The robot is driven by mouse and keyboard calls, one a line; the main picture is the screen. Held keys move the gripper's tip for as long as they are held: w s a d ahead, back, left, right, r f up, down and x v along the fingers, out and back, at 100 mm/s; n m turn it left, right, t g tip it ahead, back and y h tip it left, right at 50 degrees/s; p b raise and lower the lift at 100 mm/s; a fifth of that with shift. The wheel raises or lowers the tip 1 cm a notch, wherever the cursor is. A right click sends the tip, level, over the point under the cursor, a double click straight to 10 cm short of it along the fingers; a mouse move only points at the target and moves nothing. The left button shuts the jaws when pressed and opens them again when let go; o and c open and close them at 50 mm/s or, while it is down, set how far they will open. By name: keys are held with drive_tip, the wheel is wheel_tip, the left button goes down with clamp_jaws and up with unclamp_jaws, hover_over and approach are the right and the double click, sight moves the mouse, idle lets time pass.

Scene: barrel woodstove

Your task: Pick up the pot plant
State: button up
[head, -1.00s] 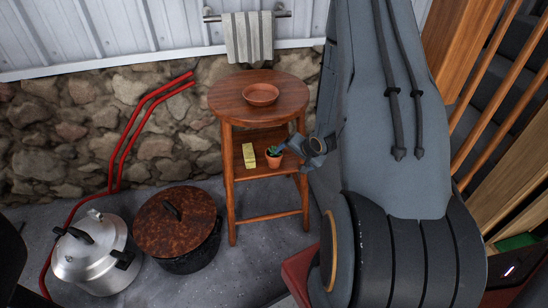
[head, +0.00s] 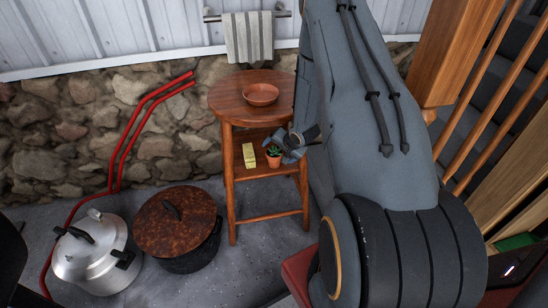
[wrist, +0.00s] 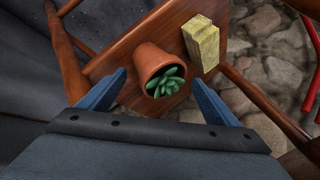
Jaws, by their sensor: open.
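The pot plant is a small terracotta pot with a green succulent (head: 273,156). It stands on the lower shelf (head: 240,172) of a round wooden stool-like table. In the wrist view the pot plant (wrist: 158,72) lies ahead of and between my two blue fingers, a little beyond their tips. My gripper (head: 290,150) is at the right side of the shelf, close to the plant. In the wrist view my gripper (wrist: 158,80) is open and holds nothing. I cannot tell from the frames whether a finger touches the pot.
A yellow block (head: 249,155) stands beside the pot, and it also shows in the wrist view (wrist: 202,44). The round table top (head: 228,98) with a shallow clay dish (head: 261,94) is above. Table legs flank the shelf. A rusty-lidded pot (head: 178,225) and a silver pot (head: 95,250) stand left.

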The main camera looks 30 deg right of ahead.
drive_tip(key=c, duration=1.3)
